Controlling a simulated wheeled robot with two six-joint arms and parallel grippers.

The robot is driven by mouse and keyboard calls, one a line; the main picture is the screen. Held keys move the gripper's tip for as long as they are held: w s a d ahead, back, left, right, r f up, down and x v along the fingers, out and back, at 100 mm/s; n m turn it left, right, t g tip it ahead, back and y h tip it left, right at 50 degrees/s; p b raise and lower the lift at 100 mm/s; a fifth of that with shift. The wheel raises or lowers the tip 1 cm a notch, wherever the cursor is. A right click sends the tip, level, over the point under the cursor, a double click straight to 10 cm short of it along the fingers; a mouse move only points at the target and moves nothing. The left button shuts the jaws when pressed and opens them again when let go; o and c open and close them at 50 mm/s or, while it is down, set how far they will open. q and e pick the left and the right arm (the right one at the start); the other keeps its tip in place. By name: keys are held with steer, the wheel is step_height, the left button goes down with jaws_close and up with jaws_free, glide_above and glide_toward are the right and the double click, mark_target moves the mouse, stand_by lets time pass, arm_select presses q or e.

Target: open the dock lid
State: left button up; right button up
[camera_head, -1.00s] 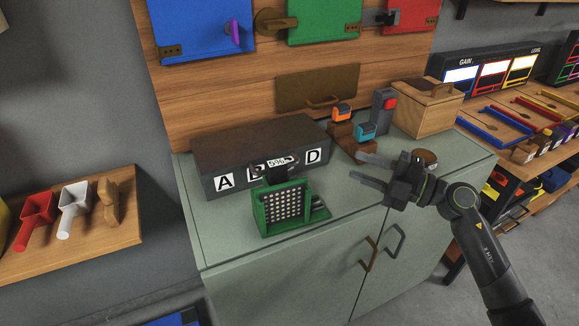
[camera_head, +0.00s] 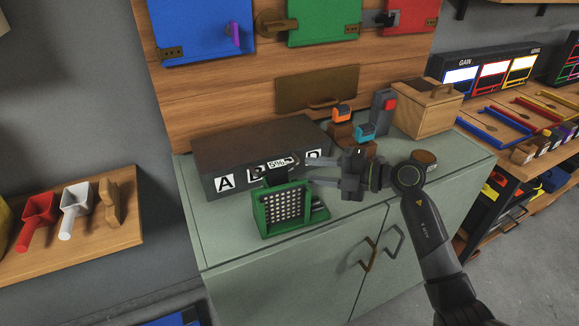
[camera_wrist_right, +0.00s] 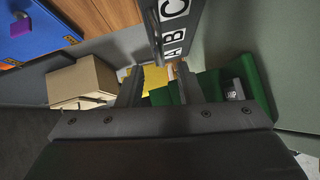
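A dark box with a brown top (camera_head: 250,143) and white letter labels on its front stands on the green-grey cabinet; I take it for the dock, its top lying flat and closed. In the right wrist view, its lettered front (camera_wrist_right: 182,22) shows at the top. My left gripper is out of view.
A green holder with a perforated panel (camera_head: 288,206) stands before the box. Behind my right gripper are orange and teal-topped blocks (camera_head: 365,131), a red-buttoned grey post (camera_head: 384,112) and a wooden box (camera_head: 425,105). The cabinet's front-left top is clear.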

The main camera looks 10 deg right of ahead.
steer(key=x, duration=0.7)
jaws_close()
